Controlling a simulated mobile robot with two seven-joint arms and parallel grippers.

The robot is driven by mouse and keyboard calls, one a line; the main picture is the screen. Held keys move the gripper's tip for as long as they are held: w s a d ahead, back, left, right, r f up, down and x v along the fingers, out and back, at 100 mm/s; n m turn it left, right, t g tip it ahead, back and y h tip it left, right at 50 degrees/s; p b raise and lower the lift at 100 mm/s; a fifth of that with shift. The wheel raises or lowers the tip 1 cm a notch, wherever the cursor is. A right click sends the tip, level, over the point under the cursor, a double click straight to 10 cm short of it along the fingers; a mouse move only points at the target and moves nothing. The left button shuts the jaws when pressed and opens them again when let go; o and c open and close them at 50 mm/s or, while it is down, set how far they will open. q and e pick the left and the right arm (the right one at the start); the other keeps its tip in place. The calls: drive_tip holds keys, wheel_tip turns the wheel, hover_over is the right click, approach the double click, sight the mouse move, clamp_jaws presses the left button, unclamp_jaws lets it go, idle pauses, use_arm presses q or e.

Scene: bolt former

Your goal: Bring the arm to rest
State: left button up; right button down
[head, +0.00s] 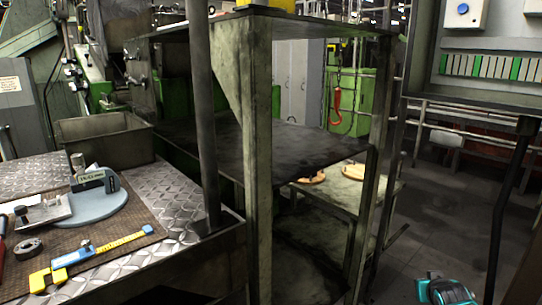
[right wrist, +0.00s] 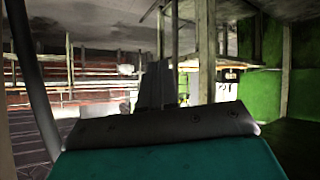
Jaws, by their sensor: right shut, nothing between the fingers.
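My right gripper (right wrist: 157,82) shows in the right wrist view. Its dark grey fingers are together with nothing between them. The teal and dark wrist housing below them fills the bottom of that view. In the head view a teal and black part, which looks like part of my arm, shows at the bottom right edge above the floor; the fingers cannot be made out there. My left gripper is in neither view.
A steel frame with a dark shelf (head: 285,145) stands mid-view. A dark post (head: 508,200) stands at right. Floor between is clear.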

drive_tip(key=s+a+f+n+y, duration=0.2)
drive_tip(key=s+a+f+n, duration=0.1)
drive_tip(key=s+a, duration=0.65)
drive_tip(key=s+a+f+n+y, duration=0.2)
drive_tip(key=s+a+f, duration=0.2)
drive_tip(key=s+a, duration=0.55)
use_arm(q)
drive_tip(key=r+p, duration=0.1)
drive_tip(key=p, duration=0.1)
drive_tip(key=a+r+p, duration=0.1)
drive_tip(key=p, duration=0.1)
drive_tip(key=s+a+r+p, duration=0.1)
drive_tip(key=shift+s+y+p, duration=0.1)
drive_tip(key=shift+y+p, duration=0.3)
use_arm(e)
drive_tip(key=s+a+r, duration=0.3)
drive_tip(key=s+r, duration=0.1)
drive_tip(key=s, duration=0.2)
drive_tip(key=s+a+r+y, duration=0.1)
drive_tip(key=s+a+r, duration=0.3)
drive_tip(key=s, duration=0.3)
drive_tip(key=shift+s+r+t+y, duration=0.2)
drive_tip(key=shift+r+t+y, duration=0.1)
drive_tip(key=shift+r, duration=0.25)
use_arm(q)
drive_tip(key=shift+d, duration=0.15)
